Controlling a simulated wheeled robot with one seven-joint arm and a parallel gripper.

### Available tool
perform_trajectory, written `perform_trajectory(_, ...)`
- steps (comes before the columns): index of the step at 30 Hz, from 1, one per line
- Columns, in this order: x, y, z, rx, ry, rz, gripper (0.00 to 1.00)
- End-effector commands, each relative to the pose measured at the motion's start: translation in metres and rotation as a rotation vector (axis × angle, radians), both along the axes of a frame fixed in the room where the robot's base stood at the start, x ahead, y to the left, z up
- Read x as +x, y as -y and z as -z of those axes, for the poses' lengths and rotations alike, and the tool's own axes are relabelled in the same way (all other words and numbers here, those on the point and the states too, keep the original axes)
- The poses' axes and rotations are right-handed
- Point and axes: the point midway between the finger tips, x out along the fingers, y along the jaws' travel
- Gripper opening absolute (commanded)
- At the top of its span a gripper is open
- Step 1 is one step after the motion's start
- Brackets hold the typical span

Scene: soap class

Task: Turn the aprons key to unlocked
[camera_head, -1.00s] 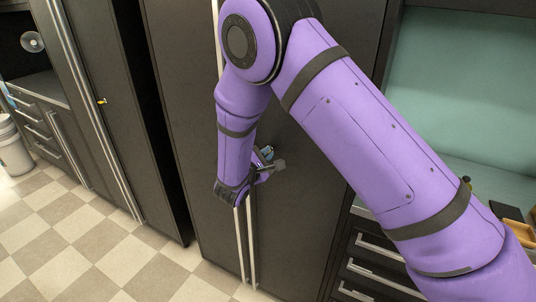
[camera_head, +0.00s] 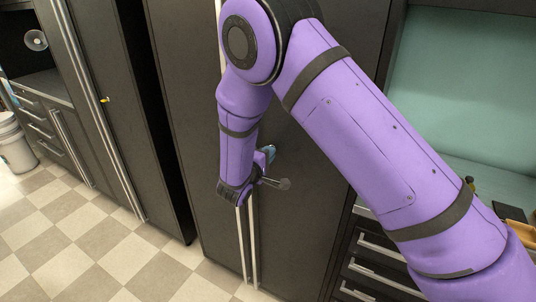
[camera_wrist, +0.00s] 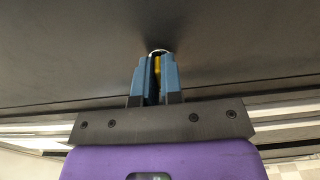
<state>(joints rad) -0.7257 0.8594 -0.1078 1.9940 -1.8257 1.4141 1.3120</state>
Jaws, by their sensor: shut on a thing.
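My gripper (camera_wrist: 159,75) has blue fingers and is shut on a yellow key (camera_wrist: 157,65) at the dark cabinet door in the wrist view. A silver lock ring (camera_wrist: 159,51) shows just beyond the fingertips. Most of the key is hidden between the fingers, so its exact angle is hard to tell. In the camera_head view, my gripper (camera_head: 267,152) is against the tall dark cabinet (camera_head: 300,225), just right of its long handles (camera_head: 246,250); the key is hidden there. No label is readable.
Another tall dark cabinet (camera_head: 130,150) stands to the left, with a yellow key (camera_head: 105,100) in its door. Drawers (camera_head: 375,260) and a worktop are at right, close to my arm. The checkered floor (camera_head: 90,240) at left is open. A white bucket (camera_head: 15,145) stands far left.

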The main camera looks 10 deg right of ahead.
Motion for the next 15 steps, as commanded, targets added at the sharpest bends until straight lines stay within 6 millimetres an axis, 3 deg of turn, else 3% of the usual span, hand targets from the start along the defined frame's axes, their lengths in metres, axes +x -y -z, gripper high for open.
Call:
perform_trajectory(14,-0.0003,-0.0003,0.0008,0.014,0.008,0.0,0.0)
perform_trajectory(15,-0.0003,-0.0002,0.0008,0.014,0.008,0.0,0.1)
